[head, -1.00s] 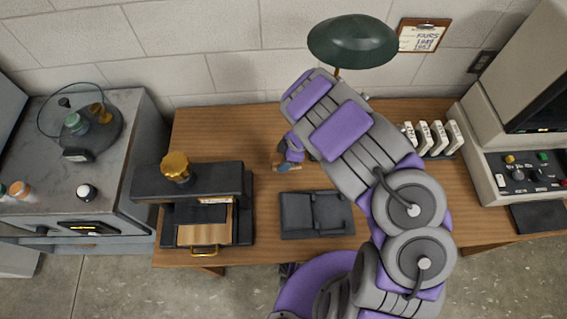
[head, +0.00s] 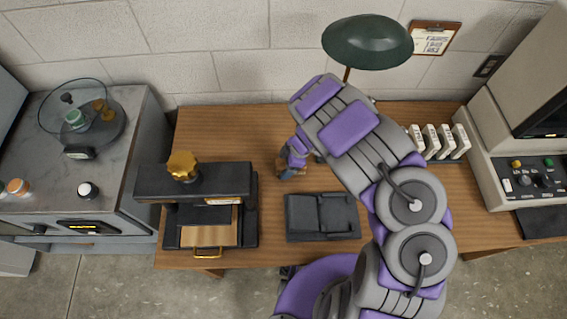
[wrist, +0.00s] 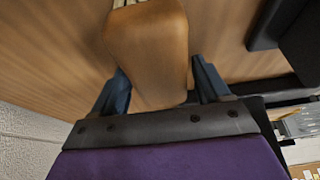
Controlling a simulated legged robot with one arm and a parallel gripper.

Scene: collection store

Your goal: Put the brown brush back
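The brown brush (wrist: 148,50) fills the middle of the wrist view, its wooden body between the two fingers of my gripper (wrist: 160,75). Pale bristles show at the top edge of that view. The blue-grey fingers lie on either side of the brush, and the left fingertip is partly hidden by it. I cannot tell whether they press on it. In the head view my gripper (head: 292,165) is low over the wooden bench, right of the black press, with a small brown part of the brush (head: 286,174) showing. My arm hides the bench to its right.
The black press (head: 195,180) with a gold knob stands left on the bench (head: 255,120). A dark tray (head: 322,215) lies in front of my gripper. A green lamp (head: 367,42), several white holders (head: 438,140) and a console (head: 535,175) stand behind and right.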

